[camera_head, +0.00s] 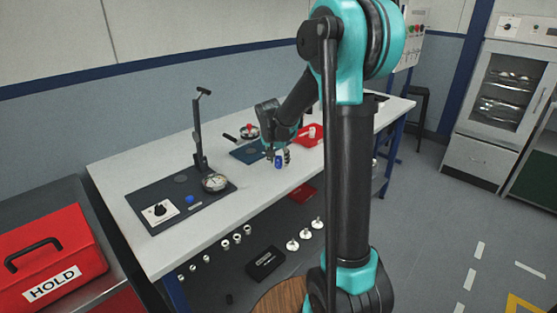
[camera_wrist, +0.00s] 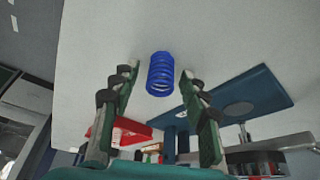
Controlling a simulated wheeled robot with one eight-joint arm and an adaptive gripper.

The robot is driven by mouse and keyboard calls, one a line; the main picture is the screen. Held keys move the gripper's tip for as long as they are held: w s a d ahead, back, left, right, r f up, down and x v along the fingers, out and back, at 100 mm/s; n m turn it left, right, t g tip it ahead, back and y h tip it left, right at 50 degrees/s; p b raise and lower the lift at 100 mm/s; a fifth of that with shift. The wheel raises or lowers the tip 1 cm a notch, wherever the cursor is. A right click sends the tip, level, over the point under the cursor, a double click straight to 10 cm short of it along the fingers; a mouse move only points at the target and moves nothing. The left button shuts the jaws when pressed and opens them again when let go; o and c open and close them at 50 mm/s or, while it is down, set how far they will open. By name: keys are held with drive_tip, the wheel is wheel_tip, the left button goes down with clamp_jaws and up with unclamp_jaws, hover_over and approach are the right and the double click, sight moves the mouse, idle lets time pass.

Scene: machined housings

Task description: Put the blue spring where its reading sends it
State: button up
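The blue spring (camera_head: 279,162) stands near the front edge of the white bench in the head view. In the wrist view the spring (camera_wrist: 160,75) is between and just past my fingertips, with a gap on each side. My gripper (camera_head: 279,157) is open around or just above it; the fingers (camera_wrist: 160,90) do not visibly touch it. A dark mat (camera_head: 150,190) at the left of the bench carries a lever stand (camera_head: 199,140), a round dial gauge (camera_head: 215,182), a white box with a black knob (camera_head: 160,212) and a small blue piece (camera_head: 190,200).
A blue mat (camera_head: 240,153) with another device (camera_head: 249,132) lies behind my gripper. A red tray (camera_head: 312,137) is at the right. A red HOLD toolbox (camera_head: 48,262) stands at far left. White parts (camera_head: 293,245) and a black box (camera_head: 265,262) sit on the lower shelf.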

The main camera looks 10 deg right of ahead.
drive_tip(key=v, duration=1.2)
drive_tip(key=s+d+f+n, duration=0.2)
drive_tip(key=s+f, duration=0.3)
drive_tip(key=s, duration=0.4)
drive_tip(key=s+d+f+n+y, duration=0.1)
drive_tip(key=s+d+f, duration=0.1)
drive_tip(key=s+f, duration=0.4)
drive_tip(key=s+d+f+n+y, duration=0.1)
drive_tip(key=s+d+f+n, duration=0.1)
drive_tip(key=s+f, duration=0.4)
drive_tip(key=s, duration=0.5)
drive_tip(key=shift+s+n, duration=0.3)
